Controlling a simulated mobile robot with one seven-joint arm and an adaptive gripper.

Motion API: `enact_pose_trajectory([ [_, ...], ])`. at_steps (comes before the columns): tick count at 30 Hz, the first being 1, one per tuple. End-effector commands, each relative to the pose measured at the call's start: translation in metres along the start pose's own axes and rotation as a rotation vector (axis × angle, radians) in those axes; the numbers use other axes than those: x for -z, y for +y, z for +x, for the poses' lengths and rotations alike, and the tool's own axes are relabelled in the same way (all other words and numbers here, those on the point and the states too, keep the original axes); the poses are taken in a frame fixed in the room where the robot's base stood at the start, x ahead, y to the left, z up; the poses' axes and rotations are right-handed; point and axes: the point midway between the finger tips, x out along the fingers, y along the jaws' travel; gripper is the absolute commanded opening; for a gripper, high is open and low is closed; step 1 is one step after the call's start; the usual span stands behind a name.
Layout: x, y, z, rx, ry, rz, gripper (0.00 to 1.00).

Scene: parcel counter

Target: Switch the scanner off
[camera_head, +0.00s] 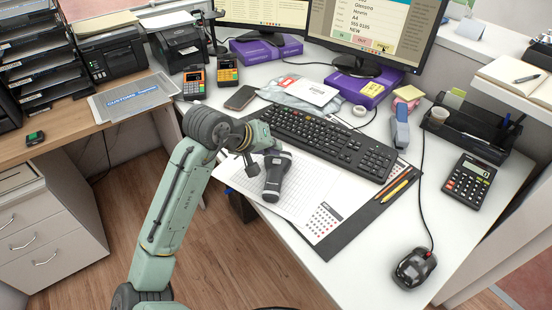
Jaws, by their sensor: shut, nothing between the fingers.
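The scanner appears to be the dark grey and black handheld device (277,180) lying on a white gridded sheet (310,185) near the desk's front left edge. My gripper (253,174) is shut and empty, pointing down just left of the scanner in the picture. I cannot tell whether it touches the scanner. My wrist and gripper hide some of the desk around the scanner's far end. No switch or lit indicator on the scanner can be made out at this size.
A black keyboard (320,138) lies just behind the scanner. Pens (394,189), a stapler (400,130), a calculator (469,179) and a mouse (413,268) are to the right. A phone (240,97) and card terminals (228,72) are behind. Bare desk lies front right.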

Motion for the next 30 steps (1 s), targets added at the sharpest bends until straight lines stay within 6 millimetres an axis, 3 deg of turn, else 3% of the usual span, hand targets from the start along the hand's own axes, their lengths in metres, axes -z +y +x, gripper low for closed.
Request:
enact_pose_trajectory([
  [19, 0.029, 0.030, -0.040, -0.001, 0.000, 0.000, 0.00],
  [30, 0.030, 0.030, -0.042, 0.000, 0.000, 0.000, 0.00],
])
